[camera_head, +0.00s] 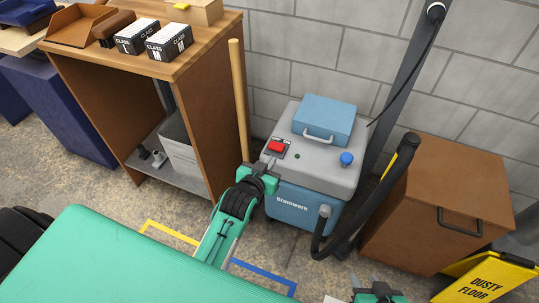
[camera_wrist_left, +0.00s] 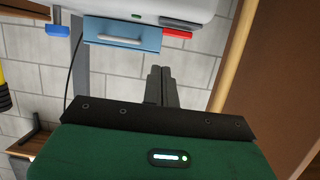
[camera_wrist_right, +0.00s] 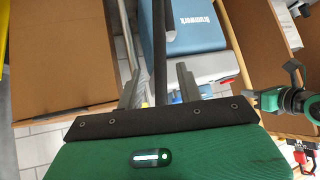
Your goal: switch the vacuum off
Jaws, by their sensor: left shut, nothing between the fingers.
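The vacuum (camera_head: 318,172) is a grey-topped machine with a blue body, standing by the wall. Its red switch (camera_head: 277,147) sits on a dark plate at the top's left front, with a small green dot (camera_head: 297,156) beside it. My left gripper (camera_head: 262,168) is shut and empty, just in front of the switch; I cannot tell whether it touches. The left wrist view shows the shut fingers (camera_wrist_left: 160,85) below the red switch (camera_wrist_left: 178,33). My right gripper (camera_head: 378,290) is low at the bottom edge; its fingers (camera_wrist_right: 158,86) are apart in the right wrist view.
A blue case (camera_head: 328,118) and blue knob (camera_head: 346,158) are on the vacuum's top. A black hose (camera_head: 365,215) loops at its right front, near a brown cabinet (camera_head: 440,195). A wooden shelf unit (camera_head: 215,120) and pole (camera_head: 239,100) stand left. A yellow floor sign (camera_head: 487,280) is bottom right.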

